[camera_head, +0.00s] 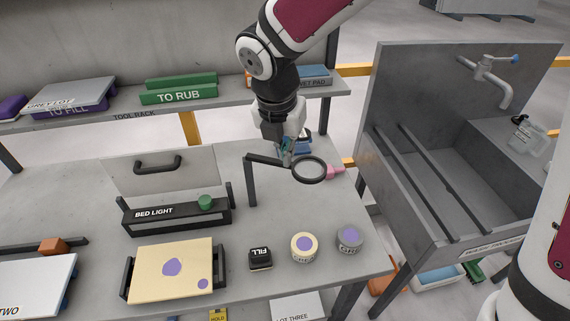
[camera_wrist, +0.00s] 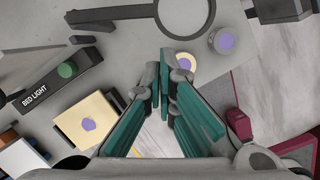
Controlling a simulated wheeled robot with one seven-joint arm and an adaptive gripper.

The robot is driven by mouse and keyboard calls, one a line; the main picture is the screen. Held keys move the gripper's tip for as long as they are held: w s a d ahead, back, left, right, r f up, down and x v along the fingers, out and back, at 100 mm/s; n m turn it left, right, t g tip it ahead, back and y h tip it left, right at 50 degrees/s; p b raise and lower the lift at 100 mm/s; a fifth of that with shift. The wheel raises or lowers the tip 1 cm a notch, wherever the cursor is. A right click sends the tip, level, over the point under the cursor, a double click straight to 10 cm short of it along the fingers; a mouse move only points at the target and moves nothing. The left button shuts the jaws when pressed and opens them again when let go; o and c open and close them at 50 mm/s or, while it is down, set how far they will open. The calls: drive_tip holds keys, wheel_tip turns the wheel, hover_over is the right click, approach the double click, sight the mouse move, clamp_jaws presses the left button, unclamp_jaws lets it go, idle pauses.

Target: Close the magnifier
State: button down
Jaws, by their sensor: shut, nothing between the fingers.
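The magnifier (camera_head: 251,182) stands on the stone bench, with a dark upright post, a jointed dark arm and a round ring lens at the arm's right end. The arm extends sideways, so the ring is held out above the bench. In the wrist view, the magnifier's arm (camera_wrist: 112,13) and part of its ring show at the top edge. My gripper (camera_head: 286,160) is shut and empty, just behind and beside the ring end of the arm. Its teal fingers (camera_wrist: 160,66) show together in the wrist view. I cannot tell whether they touch the magnifier.
A bed light box (camera_head: 180,214) with a green knob stands left of the magnifier. A cream board (camera_head: 150,282), a black FILL block (camera_head: 260,259) and two round jars (camera_head: 303,247) are at the front. A pink object (camera_head: 336,172) lies right of the ring. A sink (camera_head: 450,180) stands right.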

wheel_tip(320, 180, down, 10)
drive_tip(key=a, duration=0.2)
drive_tip(key=shift+n, duration=0.3)
drive_tip(key=shift+w+d+r, duration=0.15)
drive_tip(key=shift+w+d, duration=0.1)
drive_tip(key=shift+w, duration=0.35)
drive_tip(key=shift+w+d+r, duration=0.1)
drive_tip(key=shift+w+d, duration=0.1)
drive_tip(key=shift+w, duration=0.45)
drive_tip(key=shift+w+d+r, duration=0.15)
drive_tip(key=shift+w+d, duration=0.1)
drive_tip(key=shift+w, duration=0.35)
